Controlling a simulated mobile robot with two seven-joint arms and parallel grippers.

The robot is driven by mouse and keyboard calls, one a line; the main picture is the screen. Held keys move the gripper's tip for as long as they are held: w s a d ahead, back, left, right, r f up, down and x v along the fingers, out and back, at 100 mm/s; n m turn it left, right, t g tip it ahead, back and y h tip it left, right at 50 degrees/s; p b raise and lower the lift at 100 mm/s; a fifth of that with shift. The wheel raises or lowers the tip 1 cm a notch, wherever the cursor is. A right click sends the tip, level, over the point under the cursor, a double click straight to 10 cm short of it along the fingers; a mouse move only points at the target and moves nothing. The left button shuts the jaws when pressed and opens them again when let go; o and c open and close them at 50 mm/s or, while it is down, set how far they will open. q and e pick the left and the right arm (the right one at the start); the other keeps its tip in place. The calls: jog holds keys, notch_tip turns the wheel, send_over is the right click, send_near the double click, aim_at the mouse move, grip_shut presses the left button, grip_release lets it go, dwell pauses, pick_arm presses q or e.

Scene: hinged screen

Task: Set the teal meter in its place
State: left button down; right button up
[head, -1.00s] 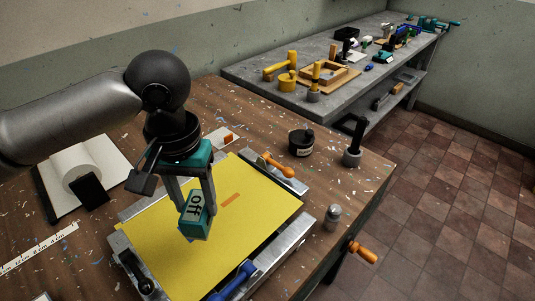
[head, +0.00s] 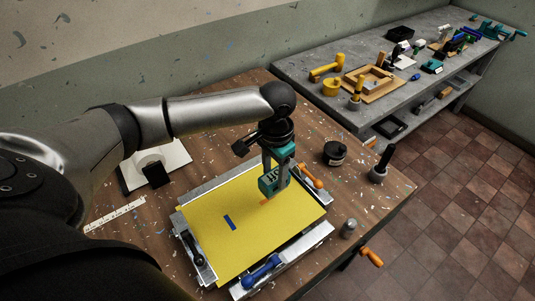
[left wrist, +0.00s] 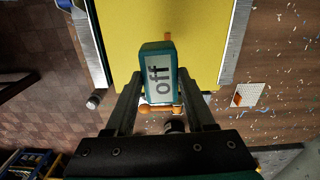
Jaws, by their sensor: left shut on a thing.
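The teal meter (head: 269,184), a small block with a pale label reading "off", is in my left gripper (head: 277,172). The gripper is shut on it and holds it over the yellow sheet (head: 205,240), near the orange mark (head: 265,202). The meter hides part of that mark. In the left wrist view the meter (left wrist: 160,76) sits between the fingers, with the orange mark (left wrist: 168,37) just beyond it. A blue mark (head: 230,222) lies uncovered on the sheet. I cannot tell the gap between meter and sheet. My right gripper is not in view.
Metal rails edge the sheet, with an orange-handled clamp (head: 313,177) close right of the gripper and a blue-handled one (head: 262,272) in front. A black pot (head: 334,154) and a dark-handled tool (head: 380,165) stand to the right. A grey bench (head: 350,105) stands behind.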

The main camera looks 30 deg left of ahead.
aim_at(267, 182)
pick_arm(q)
jog(key=shift+s+a+m+p, duration=0.15)
jog(key=shift+a+m+p, duration=0.15)
jog(key=shift+a+p, duration=0.35)
jog(key=shift+a+f, duration=0.25)
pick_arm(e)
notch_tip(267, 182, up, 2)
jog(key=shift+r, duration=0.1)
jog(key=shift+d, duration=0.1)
pick_arm(q)
jog(key=shift+r+p, duration=0.1)
jog(key=shift+p, duration=0.65)
jog(key=shift+f+b, duration=1.1)
jog(key=shift+f, duration=1.25)
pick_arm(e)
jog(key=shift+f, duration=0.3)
pick_arm(q)
jog(key=shift+p, duration=0.55)
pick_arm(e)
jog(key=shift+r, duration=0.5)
